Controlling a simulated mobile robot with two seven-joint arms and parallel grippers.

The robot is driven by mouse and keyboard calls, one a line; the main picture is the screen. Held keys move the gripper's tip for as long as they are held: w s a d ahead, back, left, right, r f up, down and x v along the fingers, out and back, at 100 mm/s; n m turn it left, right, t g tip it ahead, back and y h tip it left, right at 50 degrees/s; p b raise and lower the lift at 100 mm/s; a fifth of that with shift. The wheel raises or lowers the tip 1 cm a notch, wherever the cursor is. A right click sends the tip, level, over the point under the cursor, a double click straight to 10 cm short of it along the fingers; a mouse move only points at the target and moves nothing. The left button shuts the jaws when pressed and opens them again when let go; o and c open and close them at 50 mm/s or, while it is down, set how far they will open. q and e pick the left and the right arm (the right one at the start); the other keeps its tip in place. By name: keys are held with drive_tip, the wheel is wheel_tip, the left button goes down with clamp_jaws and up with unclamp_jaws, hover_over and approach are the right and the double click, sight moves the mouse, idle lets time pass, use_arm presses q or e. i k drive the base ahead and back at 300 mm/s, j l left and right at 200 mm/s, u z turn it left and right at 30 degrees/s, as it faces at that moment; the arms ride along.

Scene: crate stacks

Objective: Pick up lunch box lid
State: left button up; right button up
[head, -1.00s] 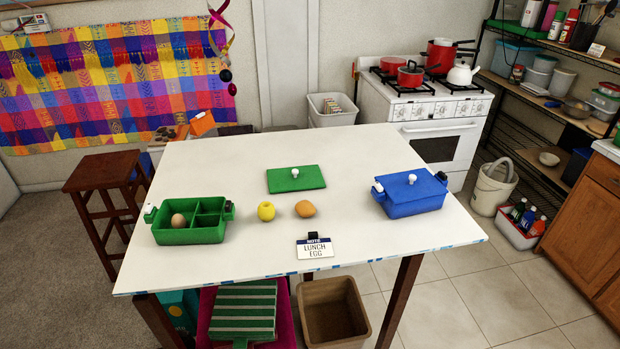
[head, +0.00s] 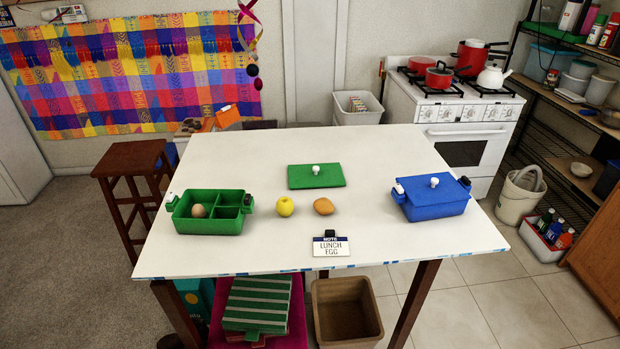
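A flat green lunch box lid (head: 330,178) with a white knob lies on the white table, behind the fruit. The open green lunch box (head: 208,223) stands at the table's left, divided into compartments, with a brown egg (head: 199,211) in its left one. A blue lunch box (head: 434,207) at the right has a blue lid with a white knob on it. Neither of my grippers shows in the head view.
A yellow apple (head: 285,206) and an orange-brown round item (head: 323,206) sit between the lid and a card reading "LUNCH EGG" (head: 331,247). The white table (head: 400,160) is otherwise clear. A wooden stool (head: 130,160) stands at its left; a stove (head: 460,130) stands behind right.

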sight(319, 174)
drive_tip(key=i+l, duration=0.3)
drive_tip(key=u, duration=0.4)
drive_tip(key=i+l+u, duration=0.1)
drive_tip(key=u, duration=0.25)
drive_tip(key=l+u, duration=0.15)
drive_tip(key=u, duration=0.65)
drive_tip(key=l, duration=0.05)
